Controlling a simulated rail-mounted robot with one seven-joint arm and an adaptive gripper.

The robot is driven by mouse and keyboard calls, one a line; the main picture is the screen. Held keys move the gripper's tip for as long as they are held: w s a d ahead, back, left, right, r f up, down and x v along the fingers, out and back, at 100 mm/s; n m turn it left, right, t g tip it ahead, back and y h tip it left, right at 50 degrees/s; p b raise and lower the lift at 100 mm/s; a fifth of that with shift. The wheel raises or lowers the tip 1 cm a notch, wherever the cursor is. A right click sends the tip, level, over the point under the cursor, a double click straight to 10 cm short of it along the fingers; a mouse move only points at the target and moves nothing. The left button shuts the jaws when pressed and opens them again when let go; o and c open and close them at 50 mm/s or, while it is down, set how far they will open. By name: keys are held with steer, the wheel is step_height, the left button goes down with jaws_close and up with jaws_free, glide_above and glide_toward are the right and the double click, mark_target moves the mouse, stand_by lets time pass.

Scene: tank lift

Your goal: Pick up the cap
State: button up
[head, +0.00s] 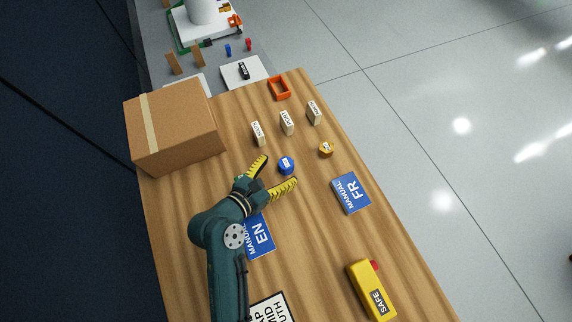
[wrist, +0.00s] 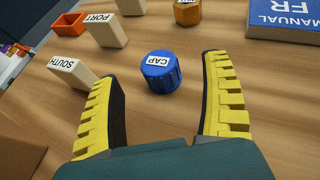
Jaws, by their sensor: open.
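The cap (head: 286,165) is a blue ribbed cylinder with a white label on top, standing on the wooden table. In the wrist view the cap (wrist: 161,71) reads "CAP" and sits ahead of the fingers, roughly midway between their tips. My gripper (head: 277,172) has two yellow ridged fingers spread wide, with nothing between them.
A "SOUTH" block (wrist: 72,74), a "PORT" block (head: 287,123) and another block (head: 314,113) stand beyond the cap. A brass-coloured nut (head: 326,149) and the blue FR manual (head: 351,193) lie right. A cardboard box (head: 175,125) stands left. A yellow SAFE device (head: 371,290) lies near.

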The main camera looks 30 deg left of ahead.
mark_target(285, 164)
steer(key=b+x, duration=0.1)
steer(key=x, duration=0.3)
steer(key=shift+w+f, duration=0.15)
steer(key=shift+w, duration=0.2)
steer(key=c, duration=1.2)
